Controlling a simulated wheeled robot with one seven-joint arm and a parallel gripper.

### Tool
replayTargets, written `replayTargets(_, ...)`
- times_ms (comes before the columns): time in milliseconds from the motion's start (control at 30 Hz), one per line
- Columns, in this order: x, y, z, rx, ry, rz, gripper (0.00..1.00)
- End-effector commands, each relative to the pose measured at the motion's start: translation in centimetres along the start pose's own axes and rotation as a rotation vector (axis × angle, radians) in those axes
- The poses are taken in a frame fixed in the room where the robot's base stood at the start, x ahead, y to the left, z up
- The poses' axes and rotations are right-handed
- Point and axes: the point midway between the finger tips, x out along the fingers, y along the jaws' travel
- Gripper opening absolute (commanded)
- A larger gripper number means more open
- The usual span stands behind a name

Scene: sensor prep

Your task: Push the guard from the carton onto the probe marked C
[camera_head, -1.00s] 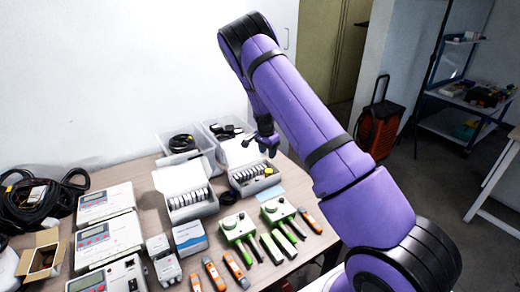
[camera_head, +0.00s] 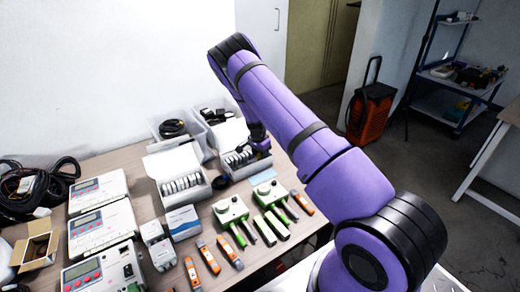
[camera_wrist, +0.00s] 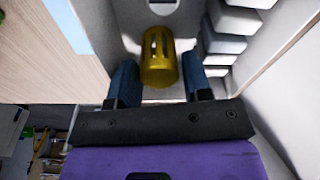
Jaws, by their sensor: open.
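The guard (camera_wrist: 159,58) is a yellow slotted cylinder, seen in the wrist view between the two dark blue fingers of my gripper (camera_wrist: 160,74). The fingers stand apart on either side of it, and I see no clear grip. The guard is in the white carton (camera_wrist: 286,88), whose inner wall and white inserts show to the right. In the head view the carton (camera_head: 238,172) is at the back right of the table, with my dark wrist at its right end; the guard is hidden there.
A second white carton (camera_head: 190,190) with pale discs stands to the left. Green boxes with black knobs (camera_head: 229,211), orange-and-grey tools (camera_head: 208,257), white meters (camera_head: 100,225) and a small white box (camera_head: 184,222) crowd the table. A clear bin (camera_head: 172,138) stands behind.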

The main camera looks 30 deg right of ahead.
Motion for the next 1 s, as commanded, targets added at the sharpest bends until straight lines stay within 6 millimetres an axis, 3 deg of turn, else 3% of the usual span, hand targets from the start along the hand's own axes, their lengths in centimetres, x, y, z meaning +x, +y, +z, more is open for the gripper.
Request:
replayTargets(367,0.5,0.0,0.0,0.0,0.0,0.0,0.45)
replayTargets(500,0.5,0.0,0.0,0.0,0.0,0.0,0.17)
replayTargets(1000,-1.0,0.0,-0.2,0.0,0.001,0.0,0.16)
